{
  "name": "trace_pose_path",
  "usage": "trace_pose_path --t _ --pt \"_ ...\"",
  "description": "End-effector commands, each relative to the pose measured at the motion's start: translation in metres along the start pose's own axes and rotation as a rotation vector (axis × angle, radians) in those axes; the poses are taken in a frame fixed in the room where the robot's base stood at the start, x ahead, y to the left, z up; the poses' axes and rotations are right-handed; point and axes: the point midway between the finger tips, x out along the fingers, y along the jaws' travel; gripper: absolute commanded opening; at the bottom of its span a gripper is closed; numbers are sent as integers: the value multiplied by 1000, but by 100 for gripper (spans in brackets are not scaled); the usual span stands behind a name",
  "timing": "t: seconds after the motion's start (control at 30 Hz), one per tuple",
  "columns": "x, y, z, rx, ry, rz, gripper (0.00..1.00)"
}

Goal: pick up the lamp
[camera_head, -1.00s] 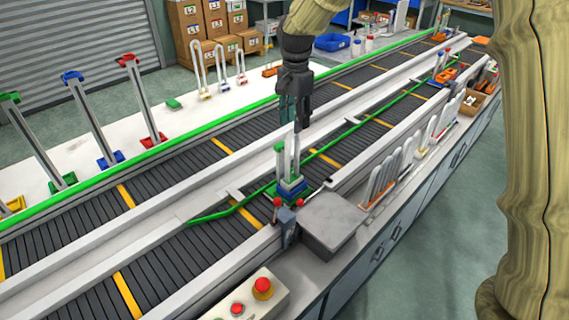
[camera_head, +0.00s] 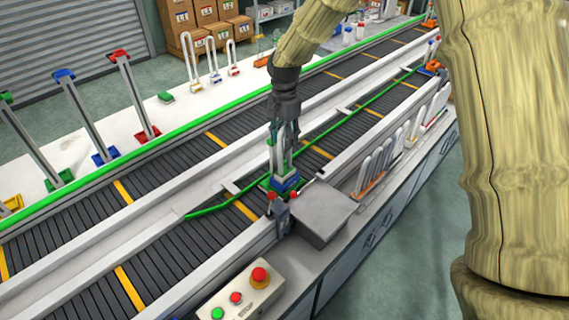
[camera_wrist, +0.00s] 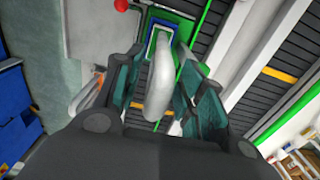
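The lamp (camera_head: 283,183) stands upright on the near conveyor, with a blue and green base and a pale tube above it. In the wrist view its white looped tube (camera_wrist: 161,85) rises between my fingers, and its base (camera_wrist: 168,35) shows beyond. My gripper (camera_head: 283,135) points down over the lamp, with its fingers around the upper part. In the wrist view my gripper (camera_wrist: 165,95) is open, with one finger on each side of the tube and gaps visible. Part of the tube is hidden by the fingers in the head view.
A grey box (camera_head: 318,213) and a red-tipped fixture (camera_head: 278,213) stand close in front of the lamp. A green rail (camera_head: 335,125) runs along the conveyor. Several lamps stand upright on the near counter to the right. A button panel (camera_head: 241,295) sits at the front.

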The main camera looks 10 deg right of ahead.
Motion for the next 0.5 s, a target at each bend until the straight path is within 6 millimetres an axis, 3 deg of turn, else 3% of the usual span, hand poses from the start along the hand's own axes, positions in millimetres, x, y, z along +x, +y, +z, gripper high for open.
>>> trace_pose_path --t 0.2,0.5 --pt "16 1 0 0 0 1 39" --pt "20 1 0 1 0 0 39"
